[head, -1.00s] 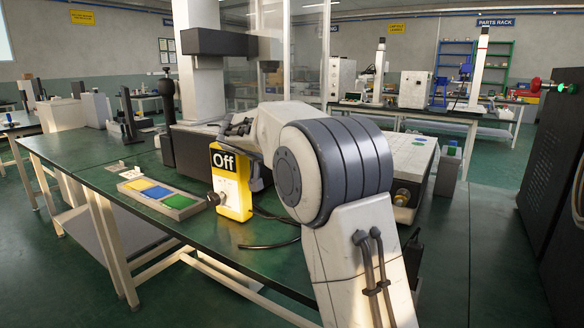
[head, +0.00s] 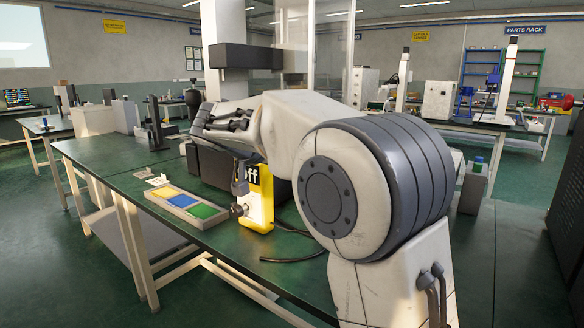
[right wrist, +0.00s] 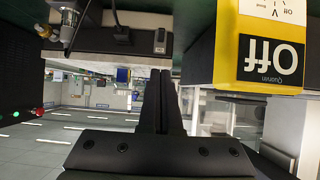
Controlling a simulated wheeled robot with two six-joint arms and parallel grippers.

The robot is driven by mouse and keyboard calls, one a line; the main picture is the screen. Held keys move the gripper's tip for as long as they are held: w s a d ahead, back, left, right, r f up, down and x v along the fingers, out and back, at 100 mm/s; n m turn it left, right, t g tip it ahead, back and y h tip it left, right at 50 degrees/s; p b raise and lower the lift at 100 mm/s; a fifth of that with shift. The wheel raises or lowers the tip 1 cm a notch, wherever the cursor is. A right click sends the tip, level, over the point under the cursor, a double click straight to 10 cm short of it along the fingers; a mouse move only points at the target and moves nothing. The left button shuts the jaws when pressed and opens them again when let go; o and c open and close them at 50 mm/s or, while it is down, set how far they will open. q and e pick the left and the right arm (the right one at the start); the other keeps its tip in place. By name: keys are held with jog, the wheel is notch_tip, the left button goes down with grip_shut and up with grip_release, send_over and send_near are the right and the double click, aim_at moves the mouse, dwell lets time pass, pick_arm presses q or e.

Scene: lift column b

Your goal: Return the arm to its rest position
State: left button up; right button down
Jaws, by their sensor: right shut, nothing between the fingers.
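My right arm (head: 370,185) rises from the bottom right of the head view and bends left at its large grey joint. Its wrist end (head: 228,122) is over the bench, in front of the yellow box. My right gripper (right wrist: 160,76) shows in the right wrist view with its two black fingers together and nothing between them. In the head view its fingers cannot be made out clearly. The yellow box with the "Off" label (head: 260,203) stands on the bench, partly covered by my wrist. It also appears upside down beside the fingers in the right wrist view (right wrist: 228,50). My left gripper is not seen.
The green-topped bench (head: 120,185) holds a tray (head: 162,203) with yellow, blue and green sections, left of the yellow box. A black cable (head: 290,257) lies by the box. A white column with a dark crosspiece (head: 238,57) stands behind. Floor is clear at the lower left.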

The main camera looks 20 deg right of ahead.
jog(key=s+a+f+n+g+y, duration=0.2)
jog(key=s+a+f+n+y, duration=0.5)
jog(key=s+a+f+n, duration=0.65)
jog(key=s+a+f+n+g+y, duration=0.25)
jog(key=s+a+f, duration=0.3)
jog(key=s, duration=0.45)
jog(key=s+a+f+n+g+y, duration=0.1)
jog(key=s+a+f+n+y, duration=0.2)
jog(key=s+f, duration=0.5)
notch_tip(320, 180, up, 33)
jog(key=s+h+p, duration=0.1)
jog(key=s+p, duration=0.1)
jog(key=p, duration=2.9)
jog(key=shift+s+a+r+n, duration=0.2)
jog(key=shift+a+n, duration=0.1)
jog(key=shift+a, duration=0.1)
